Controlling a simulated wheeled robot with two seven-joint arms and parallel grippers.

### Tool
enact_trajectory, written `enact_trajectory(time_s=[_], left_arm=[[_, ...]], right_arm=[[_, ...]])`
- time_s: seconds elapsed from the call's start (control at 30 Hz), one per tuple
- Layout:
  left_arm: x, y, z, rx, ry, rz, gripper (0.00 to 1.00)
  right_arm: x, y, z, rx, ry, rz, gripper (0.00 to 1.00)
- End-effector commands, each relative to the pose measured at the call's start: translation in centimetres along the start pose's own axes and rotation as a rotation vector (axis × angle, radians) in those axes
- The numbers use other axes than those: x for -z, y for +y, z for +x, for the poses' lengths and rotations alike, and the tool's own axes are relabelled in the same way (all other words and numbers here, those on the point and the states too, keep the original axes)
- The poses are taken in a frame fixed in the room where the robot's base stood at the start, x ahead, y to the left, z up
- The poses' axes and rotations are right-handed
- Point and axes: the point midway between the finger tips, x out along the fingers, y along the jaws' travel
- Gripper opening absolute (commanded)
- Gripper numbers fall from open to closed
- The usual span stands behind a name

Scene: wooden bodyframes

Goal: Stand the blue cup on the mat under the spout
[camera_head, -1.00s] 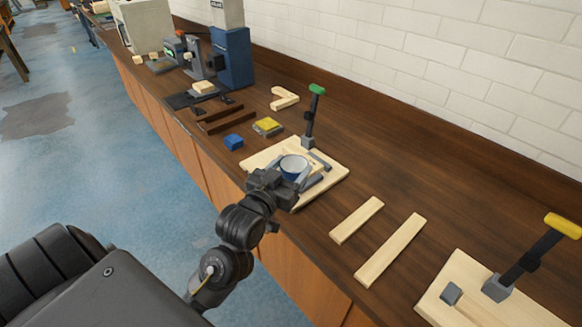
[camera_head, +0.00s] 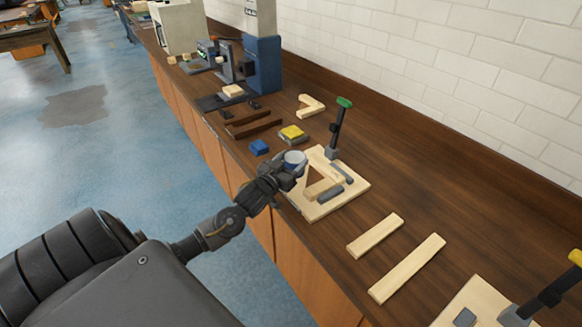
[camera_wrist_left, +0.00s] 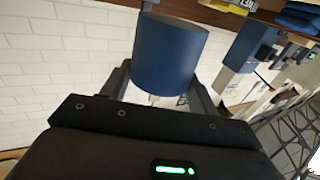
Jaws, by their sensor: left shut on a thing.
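The blue cup (camera_head: 294,160), pale inside, is held in my left gripper (camera_head: 286,173) above the near edge of a wooden board. In the left wrist view the cup (camera_wrist_left: 170,52) fills the space between the two fingers (camera_wrist_left: 163,95). A tall blue machine (camera_head: 262,65) stands farther along the counter, with a dark part jutting from its front that may be the spout (camera_head: 240,68). A dark flat mat or tray (camera_head: 212,102) lies in front of it, with a pale wooden block (camera_head: 232,91) at its edge. My right gripper is not in view.
The wooden board (camera_head: 350,197) carries an upright green-topped clamp (camera_head: 338,125). A blue block (camera_head: 259,147), a yellow-topped block (camera_head: 292,134) and dark strips (camera_head: 250,122) lie between cup and machine. Pale planks (camera_head: 405,268) lie nearer on the counter. A brick wall runs behind.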

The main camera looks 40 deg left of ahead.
Motion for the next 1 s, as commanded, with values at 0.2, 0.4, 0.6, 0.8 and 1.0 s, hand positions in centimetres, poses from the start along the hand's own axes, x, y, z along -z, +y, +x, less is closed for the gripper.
enact_trajectory(time_s=[0.2, 0.4, 0.6, 0.8, 1.0], left_arm=[[-1.0, -0.6, 0.7, 0.000, 0.002, -0.001, 0.34], [-2.1, -1.1, 1.1, 0.001, -0.003, 0.000, 0.34], [-4.5, -1.0, 1.0, 0.001, 0.000, -0.001, 0.34], [-4.7, -1.0, 1.0, 0.000, 0.003, -0.001, 0.34], [-5.2, -1.0, 1.0, 0.000, 0.001, -0.001, 0.34]], right_arm=[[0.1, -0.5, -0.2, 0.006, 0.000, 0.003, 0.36], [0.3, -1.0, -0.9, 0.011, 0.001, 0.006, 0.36], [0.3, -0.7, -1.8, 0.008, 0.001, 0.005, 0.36], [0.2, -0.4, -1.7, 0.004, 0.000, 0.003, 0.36], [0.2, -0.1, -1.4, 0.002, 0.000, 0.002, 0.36]])
